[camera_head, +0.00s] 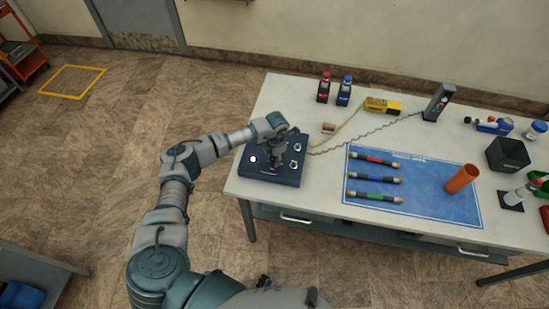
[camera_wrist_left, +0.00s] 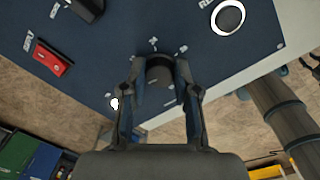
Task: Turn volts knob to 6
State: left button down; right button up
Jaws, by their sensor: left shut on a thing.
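A dark blue trainer box (camera_head: 262,176) sits at the left end of the white table. My left gripper (camera_head: 278,160) reaches down onto its top face from above. In the left wrist view, my left gripper (camera_wrist_left: 160,80) is shut on a dark round knob (camera_wrist_left: 158,62), one finger on each side. Small white marks ring the knob on the blue panel (camera_wrist_left: 120,35), too blurred to read. The knob's pointer and setting cannot be made out. My right gripper is not in view.
Near the knob are a red switch (camera_wrist_left: 53,58) and a white-ringed round part (camera_wrist_left: 228,17). On the table are a blue mat (camera_head: 420,205) with several rods, an orange cylinder (camera_head: 462,179), a yellow device (camera_head: 382,105) and two bottles (camera_head: 323,90).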

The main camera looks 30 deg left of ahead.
pick_arm(q)
jog(key=shift+w+r+n, duration=0.15)
jog(key=shift+n, duration=0.95)
jog(key=c, duration=1.1)
grip_release()
jog(key=shift+o, duration=1.2)
notch_tip(320, 180, up, 12)
jog(key=shift+d+f, duration=0.15)
jog(key=shift+f, duration=0.05)
